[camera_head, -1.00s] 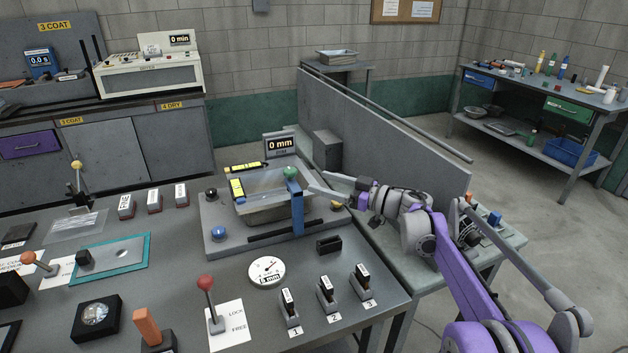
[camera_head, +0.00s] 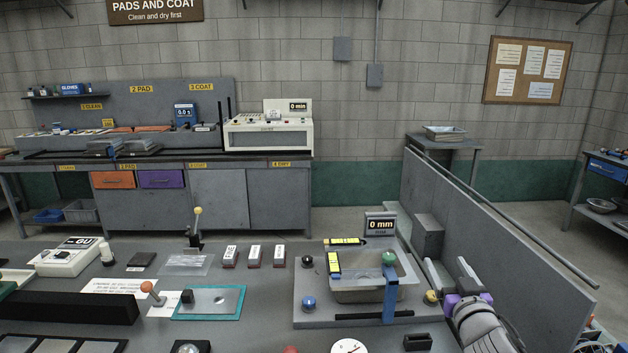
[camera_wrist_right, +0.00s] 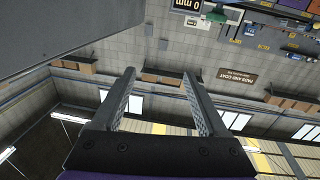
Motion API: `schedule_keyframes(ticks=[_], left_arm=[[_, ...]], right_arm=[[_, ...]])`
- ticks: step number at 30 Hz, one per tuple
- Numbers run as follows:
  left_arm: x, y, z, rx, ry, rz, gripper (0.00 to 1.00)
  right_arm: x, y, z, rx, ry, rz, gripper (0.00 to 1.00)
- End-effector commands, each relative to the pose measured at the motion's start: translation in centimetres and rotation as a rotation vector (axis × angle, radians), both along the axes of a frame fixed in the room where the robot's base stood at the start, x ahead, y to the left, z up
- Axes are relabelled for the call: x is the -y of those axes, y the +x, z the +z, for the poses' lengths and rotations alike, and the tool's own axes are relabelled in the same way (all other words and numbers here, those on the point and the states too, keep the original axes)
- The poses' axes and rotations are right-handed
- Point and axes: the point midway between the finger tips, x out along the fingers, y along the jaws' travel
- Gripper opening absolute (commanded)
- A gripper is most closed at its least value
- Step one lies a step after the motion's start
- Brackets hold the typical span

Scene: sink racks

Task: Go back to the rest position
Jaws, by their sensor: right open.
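My right gripper (camera_head: 450,276) shows at the lower right of the head view, just right of the grey sink fixture (camera_head: 310,312) and beside the grey partition (camera_head: 500,245). In the right wrist view its two fingers (camera_wrist_right: 160,100) stand apart with nothing between them. That view is upside down and shows the wall, ceiling and windows behind the fingers. My left gripper is in neither view.
The sink fixture holds a basin (camera_head: 355,294), a blue upright with a green knob (camera_head: 389,290) and a "0 mm" display (camera_head: 381,224). A ball-topped lever (camera_head: 198,225) and a teal-edged plate (camera_head: 236,308) are left of it. A long bench (camera_head: 220,200) stands behind.

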Motion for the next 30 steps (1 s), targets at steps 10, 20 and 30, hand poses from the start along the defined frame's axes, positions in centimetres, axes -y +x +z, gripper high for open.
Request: schedule_keyframes(ticks=[10,20,30], left_arm=[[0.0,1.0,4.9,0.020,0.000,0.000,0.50],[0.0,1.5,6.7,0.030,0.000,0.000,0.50],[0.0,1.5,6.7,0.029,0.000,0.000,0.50]], right_arm=[[-4.8,-19.1,-13.1,-0.690,0.068,-0.177,0.76],[-10.7,-30.7,-20.3,-1.081,0.077,0.014,0.76],[-11.1,-31.5,-20.8,-1.106,0.076,0.031,0.76]])
